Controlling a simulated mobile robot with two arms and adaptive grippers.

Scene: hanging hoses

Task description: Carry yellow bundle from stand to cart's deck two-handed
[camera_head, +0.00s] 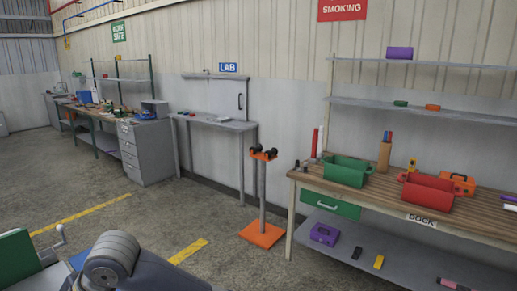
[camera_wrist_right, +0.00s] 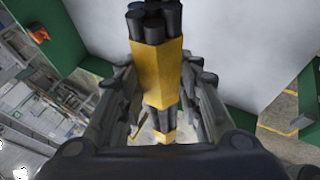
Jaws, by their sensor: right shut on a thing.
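The yellow bundle, dark rods in a yellow wrap (camera_wrist_right: 150,70), is between the fingers of my right gripper (camera_wrist_right: 160,115) in the right wrist view. The gripper is shut on it, and the rod ends stick out at the top. The orange stand (camera_head: 262,234) is in the middle of the head view; its top (camera_head: 263,154) has black rests and no bundle on it. Part of a green cart (camera_head: 17,262) with a crank handle shows at the lower left. A pale surface with green edges (camera_wrist_right: 230,40) lies behind the bundle, perhaps the cart's deck. My left gripper is not in view.
A wooden workbench (camera_head: 345,184) labelled DOCK stands at the right, with green and red holders on it. A small grey table (camera_head: 215,122) and a grey drawer cabinet (camera_head: 145,155) stand along the back wall. The floor with yellow lines (camera_head: 75,215) is clear at the left.

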